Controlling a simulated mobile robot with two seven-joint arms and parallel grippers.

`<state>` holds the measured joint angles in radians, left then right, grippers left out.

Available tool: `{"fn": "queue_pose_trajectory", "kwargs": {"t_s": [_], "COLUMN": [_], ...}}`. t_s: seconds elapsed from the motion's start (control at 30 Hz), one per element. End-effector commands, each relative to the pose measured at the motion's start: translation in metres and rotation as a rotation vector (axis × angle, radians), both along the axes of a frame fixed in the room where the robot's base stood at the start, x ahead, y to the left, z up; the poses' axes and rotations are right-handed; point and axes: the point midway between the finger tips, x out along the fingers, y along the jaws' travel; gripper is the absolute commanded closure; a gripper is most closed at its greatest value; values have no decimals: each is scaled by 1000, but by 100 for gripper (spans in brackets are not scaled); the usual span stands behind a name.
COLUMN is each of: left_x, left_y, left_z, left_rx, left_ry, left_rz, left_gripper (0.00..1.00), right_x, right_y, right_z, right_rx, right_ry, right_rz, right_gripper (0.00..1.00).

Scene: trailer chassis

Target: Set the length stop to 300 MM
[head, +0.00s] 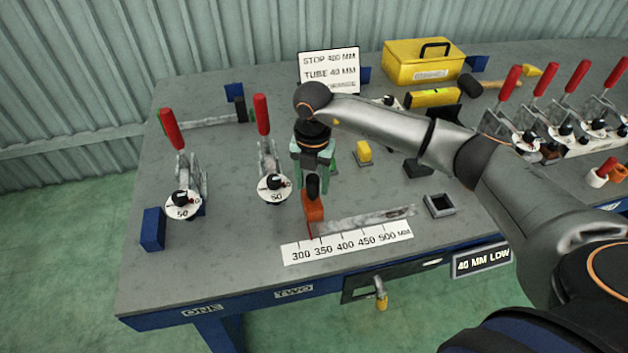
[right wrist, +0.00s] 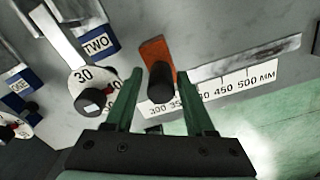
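The length stop is an orange block (head: 314,209) with a black knob, at the left end of a metal rail (head: 365,220). It stands by the left part of the white scale (head: 350,243), around the 300 to 350 marks; the exact reading is unclear. My right gripper (head: 313,172) is above the stop, pointing down. In the right wrist view its green fingers (right wrist: 157,78) are open, one on each side of the black knob (right wrist: 161,88), with gaps visible. The orange block (right wrist: 156,52) shows beyond the knob. My left gripper is out of view.
Toggle clamps with red handles and white dials (head: 274,187) stand left of the stop. A sign (head: 329,70) reads STOP 400 MM, TUBE 40 MM. A square socket (head: 439,205) lies right of the rail. A yellow toolbox (head: 424,63) is at the back.

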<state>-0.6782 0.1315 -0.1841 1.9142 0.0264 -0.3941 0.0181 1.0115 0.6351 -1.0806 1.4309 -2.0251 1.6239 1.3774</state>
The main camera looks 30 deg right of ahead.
Motion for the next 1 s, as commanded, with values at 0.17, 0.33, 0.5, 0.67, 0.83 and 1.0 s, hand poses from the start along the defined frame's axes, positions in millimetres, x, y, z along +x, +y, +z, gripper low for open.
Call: {"fn": "queue_pose_trajectory", "kwargs": {"t_s": [0.17,0.33,0.5,0.67,0.83,1.0], "left_x": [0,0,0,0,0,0], "left_y": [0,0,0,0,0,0], "left_z": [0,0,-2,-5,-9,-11], "left_rx": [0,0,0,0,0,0], "left_ry": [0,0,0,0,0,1], "left_rz": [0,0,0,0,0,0], "left_gripper": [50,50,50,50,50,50], "right_x": [0,0,1,1,0,0], "right_y": [-1,-1,-1,-2,-1,-1], "right_z": [0,0,14,46,83,111], "right_rx": [-2,-3,-3,-2,-3,-3], "right_ry": [2,1,-1,-4,-3,-2], "right_rz": [-1,-2,-2,-1,-1,-1], "right_gripper": [33,33,33,33,33,33]}}
